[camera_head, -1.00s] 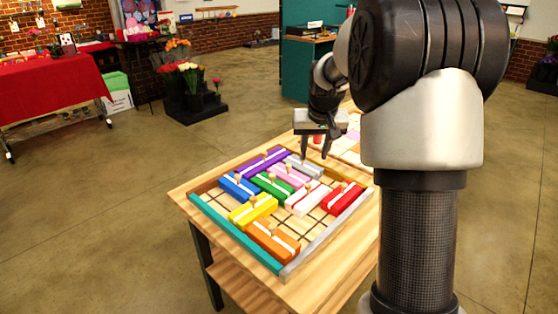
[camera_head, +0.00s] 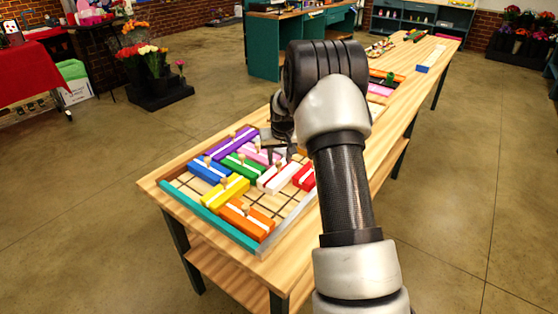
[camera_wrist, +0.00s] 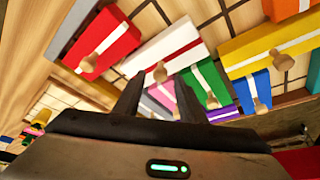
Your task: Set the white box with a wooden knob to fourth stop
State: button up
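The white box (camera_head: 276,179) with a red stripe lies in the sliding-block tray (camera_head: 208,216), between the green and red boxes. In the wrist view the white box (camera_wrist: 165,46) shows large beyond the fingers, with its round wooden knob (camera_wrist: 160,75) pointing toward my gripper. My gripper (camera_head: 282,159) is over the far right part of the tray, close to the white box. In the wrist view my gripper (camera_wrist: 157,90) has its two dark fingers apart with nothing held. The knob appears near the fingertips; contact cannot be told. My arm hides the tray's right corner.
Around the white box are the red box (camera_head: 304,177), green box (camera_head: 240,165), pink box (camera_head: 259,154), blue box (camera_head: 209,171), yellow box (camera_head: 224,189), orange box (camera_head: 245,219) and purple box (camera_head: 230,143). Bare grid cells (camera_head: 262,202) show toward the near side.

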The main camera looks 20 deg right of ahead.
jog(key=shift+x, duration=0.95)
jog(key=shift+c, duration=0.2)
grip_shut()
jog(key=shift+w+d, duration=0.1)
jog(key=shift+d, duration=0.15)
jog(key=w+d, duration=0.1)
jog(key=d, duration=0.1)
jog(key=w+d, duration=0.2)
jog(key=w+d+b, duration=0.1)
jog(key=d, duration=0.1)
jog(key=shift+w+d+f, duration=0.1)
jog(key=shift+w+d, duration=0.2)
jog(key=shift+w+d+r, duration=0.1)
jog(key=shift+d+r, duration=0.15)
jog(key=shift+d, duration=0.05)
